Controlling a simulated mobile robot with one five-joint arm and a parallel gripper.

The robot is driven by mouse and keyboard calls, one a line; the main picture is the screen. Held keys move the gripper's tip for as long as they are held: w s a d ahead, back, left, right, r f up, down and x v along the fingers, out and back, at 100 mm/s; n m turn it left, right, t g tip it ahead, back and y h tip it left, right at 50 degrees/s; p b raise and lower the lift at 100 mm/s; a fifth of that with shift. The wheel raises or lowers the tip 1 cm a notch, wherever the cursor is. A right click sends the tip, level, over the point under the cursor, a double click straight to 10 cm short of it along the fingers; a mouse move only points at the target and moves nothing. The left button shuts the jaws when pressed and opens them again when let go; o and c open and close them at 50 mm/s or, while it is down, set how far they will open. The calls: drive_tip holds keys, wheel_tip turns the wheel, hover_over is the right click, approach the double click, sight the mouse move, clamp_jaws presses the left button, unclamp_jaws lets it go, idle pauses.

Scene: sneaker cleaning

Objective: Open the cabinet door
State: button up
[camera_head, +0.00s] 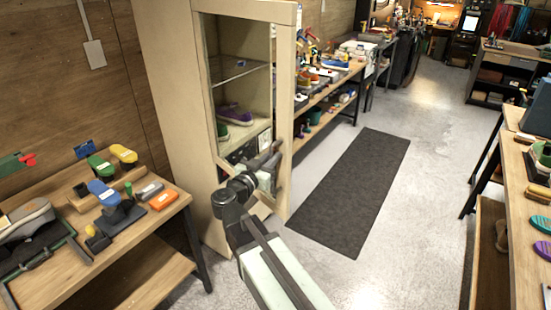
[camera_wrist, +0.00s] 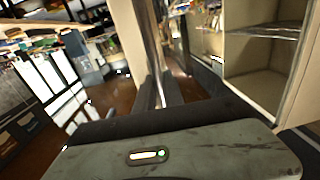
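The beige cabinet (camera_head: 172,110) stands left of centre in the head view, with shelves inside. Its framed door (camera_head: 286,95) appears to stand ajar, its outer upright on the right. In the wrist view a cream door upright (camera_wrist: 129,35) has a vertical metal handle bar (camera_wrist: 151,40) next to it. The cabinet interior (camera_wrist: 255,75) shows at the right. My gripper (camera_head: 274,158) is at the door's outer upright, at about mid-height. In the wrist view the dark fingers (camera_wrist: 161,88) are close together around the lower end of the bar. Their exact contact is hard to see.
A wooden bench (camera_head: 150,225) with brushes and a sneaker stands left of the cabinet. Another bench (camera_head: 325,82) with shoes runs behind the door. A dark mat (camera_head: 355,190) lies on open floor to the right. A further table (camera_head: 530,220) is at the right edge.

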drive_tip(key=o, duration=0.3)
drive_tip(key=shift+d, duration=0.1)
drive_tip(key=shift+o, duration=0.2)
drive_tip(key=v, duration=0.8)
drive_tip(key=shift+w, duration=0.15)
drive_tip(key=x, duration=0.7)
drive_tip(key=shift+w, duration=0.35)
drive_tip(key=shift+d, duration=0.15)
